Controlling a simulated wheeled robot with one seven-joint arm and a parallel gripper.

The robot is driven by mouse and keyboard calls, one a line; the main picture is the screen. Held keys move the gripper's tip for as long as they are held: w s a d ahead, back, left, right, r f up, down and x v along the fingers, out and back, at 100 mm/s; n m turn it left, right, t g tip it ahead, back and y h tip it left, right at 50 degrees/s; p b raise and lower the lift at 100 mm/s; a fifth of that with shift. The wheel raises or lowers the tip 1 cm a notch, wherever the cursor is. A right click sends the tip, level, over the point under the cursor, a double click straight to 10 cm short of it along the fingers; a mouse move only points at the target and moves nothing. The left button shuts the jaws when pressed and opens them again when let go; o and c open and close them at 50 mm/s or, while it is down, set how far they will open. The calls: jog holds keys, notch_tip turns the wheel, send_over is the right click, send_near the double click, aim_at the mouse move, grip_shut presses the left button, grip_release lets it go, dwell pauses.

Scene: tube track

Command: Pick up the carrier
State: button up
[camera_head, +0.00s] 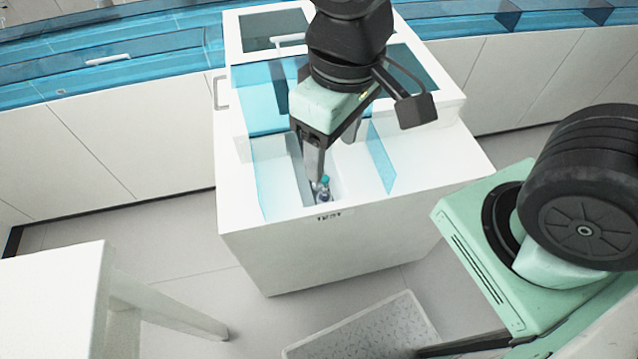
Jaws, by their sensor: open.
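A small carrier (323,195) with a blue top stands in the narrow channel at the front of the white cabinet, just above its front edge. It looks upright, but it is small and partly covered by my gripper. My gripper (317,178) points down into the channel from above. Its fingertips are at the carrier's upper part, and the jaws are open. The near finger hides part of the carrier. I cannot tell whether the fingers touch it or stand on both sides of it.
The white cabinet (340,240) has upright blue clear panels (378,158) on both sides of the channel, close to my gripper. A blue-topped track (110,58) runs along the back. A white table (55,290) stands at front left. Floor is free between table and cabinet.

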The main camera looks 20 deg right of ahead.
jog(key=w+d+f+m+t+h+b, duration=0.1)
jog(key=w+d+f+m+b, duration=0.3)
jog(key=w+f, duration=0.5)
jog(key=w+d+f+m+b, duration=0.1)
jog(key=w+f+m+b, duration=0.5)
jog(key=f, duration=0.7)
jog(key=w+f, duration=0.1)
jog(key=f, duration=0.3)
jog(key=w+f+p, duration=0.1)
jog(key=f, duration=0.2)
jog(key=shift+d+f, duration=0.15)
jog(key=shift+d, duration=0.2)
jog(key=shift+w+d+f+p, duration=0.1)
jog(key=shift+w+f, duration=0.15)
jog(key=shift+f, duration=0.75)
jog(key=shift+w+d+f+p, duration=0.1)
jog(key=shift+w+d+f, duration=0.1)
jog(key=shift+f, duration=0.85)
jog(key=shift+w+d+f+p, duration=0.1)
jog(key=shift+w+f, duration=0.15)
jog(key=shift+f, duration=0.75)
jog(key=c, duration=0.9)
